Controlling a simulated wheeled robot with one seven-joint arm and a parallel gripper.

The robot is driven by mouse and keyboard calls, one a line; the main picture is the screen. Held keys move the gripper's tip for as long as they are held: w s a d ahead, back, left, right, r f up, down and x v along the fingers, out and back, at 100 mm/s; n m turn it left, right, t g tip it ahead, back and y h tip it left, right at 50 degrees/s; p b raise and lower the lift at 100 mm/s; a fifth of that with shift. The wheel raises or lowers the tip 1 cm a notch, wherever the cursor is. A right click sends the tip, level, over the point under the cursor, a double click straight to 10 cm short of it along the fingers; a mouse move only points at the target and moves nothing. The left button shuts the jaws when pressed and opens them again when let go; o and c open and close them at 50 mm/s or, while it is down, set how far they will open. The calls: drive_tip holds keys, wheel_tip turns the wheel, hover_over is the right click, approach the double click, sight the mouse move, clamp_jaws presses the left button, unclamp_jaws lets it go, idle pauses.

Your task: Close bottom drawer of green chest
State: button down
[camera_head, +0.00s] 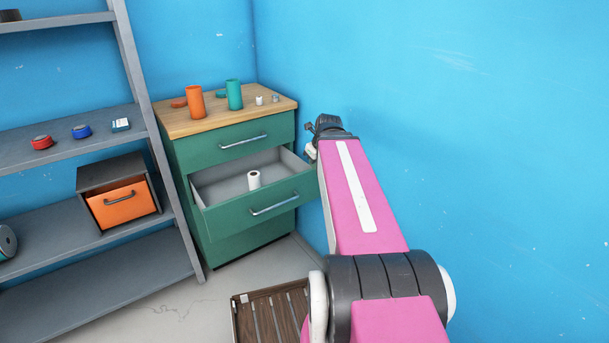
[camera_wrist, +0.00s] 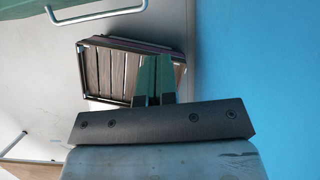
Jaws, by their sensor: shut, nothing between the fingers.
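The green chest (camera_head: 222,159) with a wooden top stands in the corner. Its upper drawer (camera_head: 245,143) is shut. The lower drawer with a handle (camera_head: 236,212) is pulled well out, and a white roll (camera_head: 253,179) stands inside it. A plain green panel shows below that drawer. In the head view my arm reaches along the chest's right side, and my fingertips are hidden or too small to tell. In the wrist view my gripper (camera_wrist: 153,78) is shut and empty, apart from a green edge with a grey bar (camera_wrist: 100,14) at upper left, likely the drawer front.
A slatted brown crate (camera_head: 272,318) lies on the floor before the chest and shows in the wrist view (camera_wrist: 108,73). A grey shelf (camera_head: 80,147) with tapes and an orange-drawer box (camera_head: 120,203) stands left. Orange (camera_head: 195,102) and green (camera_head: 234,95) cylinders stand on the chest. Blue wall is close right.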

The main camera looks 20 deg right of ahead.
hover_over(301, 181)
drive_tip(key=s+d, duration=0.1)
drive_tip(key=s, duration=0.3)
drive_tip(key=shift+m, duration=0.3)
drive_tip(key=f, duration=0.9)
drive_tip(key=shift+w, duration=0.2)
drive_tip(key=shift+w+a, duration=0.25)
drive_tip(key=shift+w, duration=0.5)
drive_tip(key=shift+w, duration=0.1)
